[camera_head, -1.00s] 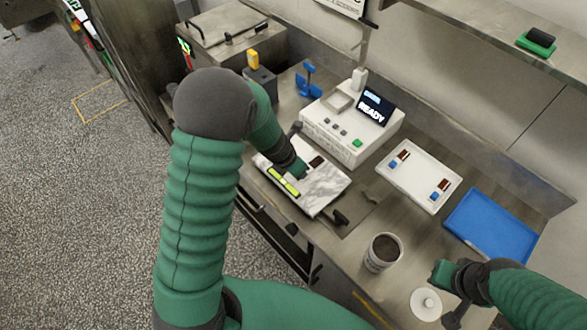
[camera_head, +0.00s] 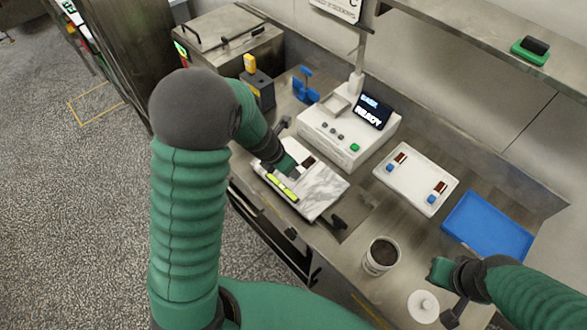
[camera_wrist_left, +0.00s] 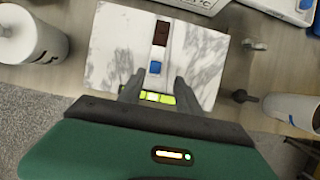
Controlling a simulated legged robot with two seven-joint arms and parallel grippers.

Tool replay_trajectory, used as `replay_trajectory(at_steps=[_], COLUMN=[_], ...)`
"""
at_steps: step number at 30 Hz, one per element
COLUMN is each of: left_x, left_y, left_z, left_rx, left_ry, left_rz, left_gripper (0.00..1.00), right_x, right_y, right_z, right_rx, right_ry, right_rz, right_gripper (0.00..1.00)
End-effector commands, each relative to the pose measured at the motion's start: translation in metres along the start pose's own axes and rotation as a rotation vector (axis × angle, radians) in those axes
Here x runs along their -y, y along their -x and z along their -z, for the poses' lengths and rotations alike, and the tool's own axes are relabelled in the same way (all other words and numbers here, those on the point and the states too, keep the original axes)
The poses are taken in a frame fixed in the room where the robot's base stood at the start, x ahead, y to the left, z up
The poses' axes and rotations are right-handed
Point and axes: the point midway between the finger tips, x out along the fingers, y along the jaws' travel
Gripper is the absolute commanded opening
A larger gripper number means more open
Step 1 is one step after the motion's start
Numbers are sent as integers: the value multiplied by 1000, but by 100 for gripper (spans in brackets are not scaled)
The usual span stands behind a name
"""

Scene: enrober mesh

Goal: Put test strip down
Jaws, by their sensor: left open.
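A test strip (camera_wrist_left: 158,50) with a brown end and a blue end lies on the white marble slab (camera_wrist_left: 110,45) in the left wrist view. In the head view the slab (camera_head: 322,192) sits on the steel counter, and the strip's brown end (camera_head: 308,161) shows just past my left gripper (camera_head: 288,168). My left gripper (camera_wrist_left: 155,88) is open, its two fingers apart on either side of the strip's blue end. I cannot tell whether they touch the slab. My right gripper (camera_head: 447,282) is at the lower right; its fingers are too unclear to read.
A white device (camera_head: 345,135) with a "READY" display stands behind the slab. A white tray (camera_head: 410,193) with two similar strips and a blue tray (camera_head: 490,224) lie to the right. A cup of brown stuff (camera_head: 381,256) and a white lid (camera_head: 423,306) are near the front.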

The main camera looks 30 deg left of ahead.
Motion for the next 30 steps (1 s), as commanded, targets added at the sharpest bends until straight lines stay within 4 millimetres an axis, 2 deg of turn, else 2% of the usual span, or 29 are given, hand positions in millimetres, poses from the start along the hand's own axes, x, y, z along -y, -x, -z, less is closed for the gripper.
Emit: replay_trajectory(at_steps=[1, 6, 11, 13, 14, 17, 18, 20, 21, 24, 27, 30], left_x=[-1, 0, 3, 12, 20, 49, 60, 75, 82, 95, 101, 102], left_y=[20, 57, 70, 74, 75, 86, 91, 99, 103, 113, 117, 118], left_z=[-2, -2, 0, 3, 7, 24, 32, 44, 52, 68, 75, 78], left_rx=[3, 2, -4, -17, -27, -64, -78, -97, -108, -131, -147, -153], left_ry=[1, 0, -30, -175, -285, -848, -1124, -1541, -1805, -2358, -2693, -2817], left_rz=[-2, -2, 1, 9, 17, 54, 73, 103, 123, 173, 210, 227], left_gripper=[41, 41, 41, 41, 41, 41, 41, 41, 41, 41, 41, 41], right_x=[0, 0, 0, 0, 0, 0, 0, 0, 0, 0, 0, 0], right_y=[10, 22, 24, 24, 24, 24, 24, 24, 24, 24, 24, 24], right_z=[2, 5, 6, 6, 6, 6, 6, 6, 6, 6, 6, 6], right_rx=[0, 0, 0, 0, 0, 0, 0, 0, 0, 0, 0, 0], right_ry=[0, 1, 1, 1, 1, 1, 0, 0, 0, 0, 0, 0], right_rz=[0, 0, 0, 0, 0, 0, 0, 0, 0, 0, 0, 0], right_gripper=[0, 0, 0, 0, 0, 0, 0, 0, 0, 0, 0, 0])
